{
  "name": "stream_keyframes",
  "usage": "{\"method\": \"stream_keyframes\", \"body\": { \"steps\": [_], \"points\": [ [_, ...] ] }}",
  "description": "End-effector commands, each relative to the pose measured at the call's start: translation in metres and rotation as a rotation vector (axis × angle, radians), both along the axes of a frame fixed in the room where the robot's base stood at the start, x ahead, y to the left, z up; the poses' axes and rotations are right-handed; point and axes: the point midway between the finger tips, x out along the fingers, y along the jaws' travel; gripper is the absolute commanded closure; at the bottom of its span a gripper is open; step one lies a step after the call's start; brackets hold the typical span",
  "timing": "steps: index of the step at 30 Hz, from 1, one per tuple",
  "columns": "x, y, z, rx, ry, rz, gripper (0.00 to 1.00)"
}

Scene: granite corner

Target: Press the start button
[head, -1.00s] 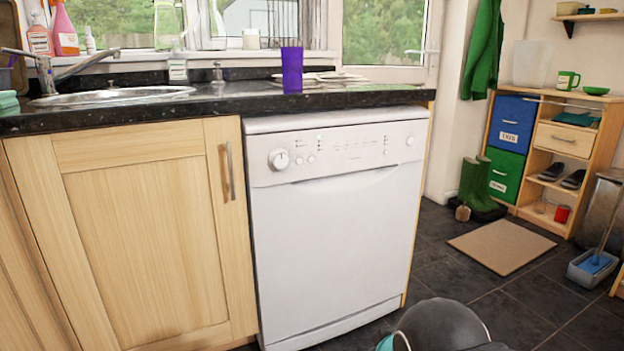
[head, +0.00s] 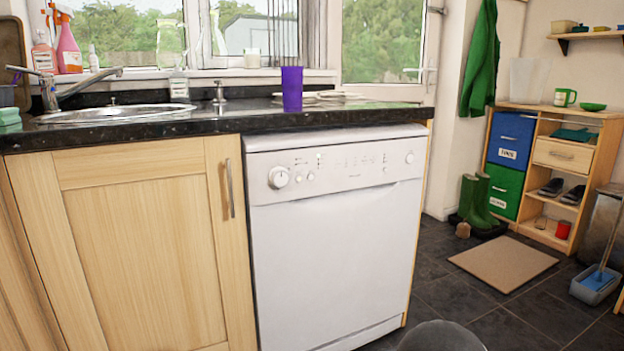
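A white dishwasher (head: 330,260) stands under the dark worktop with its door shut. Its control panel (head: 345,164) runs along the top front. A large round dial (head: 279,177) is at the panel's left, with two small round buttons (head: 304,177) just right of it. Another round button (head: 409,158) sits alone at the panel's right end. The labels are too small to read, so I cannot tell which one is the start button. My gripper is not in view; only a dark rounded part of my arm shows at the bottom edge, below and apart from the panel.
A purple cup (head: 292,89) stands on the worktop (head: 240,117) above the dishwasher. A wooden cupboard (head: 145,250) is left of it. A doormat (head: 503,263), green boots (head: 474,200) and a dustpan (head: 594,286) are on the floor to the right. Tiled floor between is clear.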

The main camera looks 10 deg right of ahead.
Motion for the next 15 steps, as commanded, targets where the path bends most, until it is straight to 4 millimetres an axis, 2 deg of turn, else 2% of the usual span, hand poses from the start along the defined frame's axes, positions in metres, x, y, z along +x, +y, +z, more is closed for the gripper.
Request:
{"method": "stream_keyframes", "body": {
  "steps": [6,8,15],
  "points": [
    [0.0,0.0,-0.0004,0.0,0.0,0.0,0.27],
    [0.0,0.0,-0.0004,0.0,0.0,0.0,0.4],
    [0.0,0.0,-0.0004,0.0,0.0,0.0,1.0]
  ]
}}
